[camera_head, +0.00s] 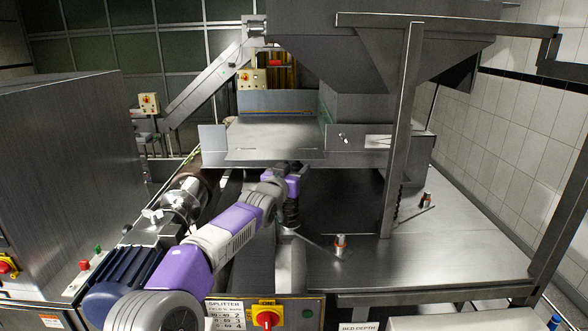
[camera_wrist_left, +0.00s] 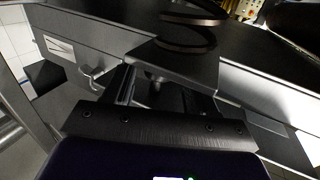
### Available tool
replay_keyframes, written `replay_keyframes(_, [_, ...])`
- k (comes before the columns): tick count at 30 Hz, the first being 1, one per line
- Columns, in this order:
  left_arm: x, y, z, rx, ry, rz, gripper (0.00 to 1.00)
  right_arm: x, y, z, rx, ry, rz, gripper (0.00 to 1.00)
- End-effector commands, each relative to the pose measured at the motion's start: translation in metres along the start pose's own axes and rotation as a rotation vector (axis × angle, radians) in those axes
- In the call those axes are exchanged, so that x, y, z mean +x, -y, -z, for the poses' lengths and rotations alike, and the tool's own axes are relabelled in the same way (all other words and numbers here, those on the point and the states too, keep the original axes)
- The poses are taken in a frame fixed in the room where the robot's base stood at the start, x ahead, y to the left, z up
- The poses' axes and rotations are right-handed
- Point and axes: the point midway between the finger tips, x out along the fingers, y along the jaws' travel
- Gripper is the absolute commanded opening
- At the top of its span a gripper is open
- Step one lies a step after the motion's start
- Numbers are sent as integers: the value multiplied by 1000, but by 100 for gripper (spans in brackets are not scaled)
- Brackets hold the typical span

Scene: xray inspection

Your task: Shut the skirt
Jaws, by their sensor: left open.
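The skirt seems to be the bare metal panel work at the back middle (camera_head: 272,135), below the hopper; I cannot tell for sure which plate is the skirt or how far it stands open. My left gripper (camera_head: 294,172) is just in front of its lower edge, with its fingertips mostly hidden by the wrist. In the left wrist view a grey panel with a small bent handle (camera_wrist_left: 97,75) crosses behind the open gripper (camera_wrist_left: 160,92). A flat grey plate (camera_wrist_left: 172,66) lies close beyond the fingers. I see nothing held, and contact is unclear. My right gripper is not in view.
A steel deck (camera_head: 450,255) spreads to the right, with a steel post (camera_head: 403,140) and a short orange-marked peg (camera_head: 340,245). A large metal cabinet (camera_head: 70,160) and blue motor (camera_head: 140,275) stand at left. A red-yellow switch (camera_head: 267,319) is at the front.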

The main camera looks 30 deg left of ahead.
Motion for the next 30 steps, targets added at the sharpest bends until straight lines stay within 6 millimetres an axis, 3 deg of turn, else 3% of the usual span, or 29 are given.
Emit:
replay_keyframes(8, [1, 0, 0, 0, 0, 0, 55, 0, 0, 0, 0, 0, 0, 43])
replay_keyframes(19, [1, 0, 0, 0, 0, 0, 0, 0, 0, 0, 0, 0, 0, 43])
replay_keyframes(30, [6, -7, 2, -6, 14, -9, 0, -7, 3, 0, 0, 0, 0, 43])
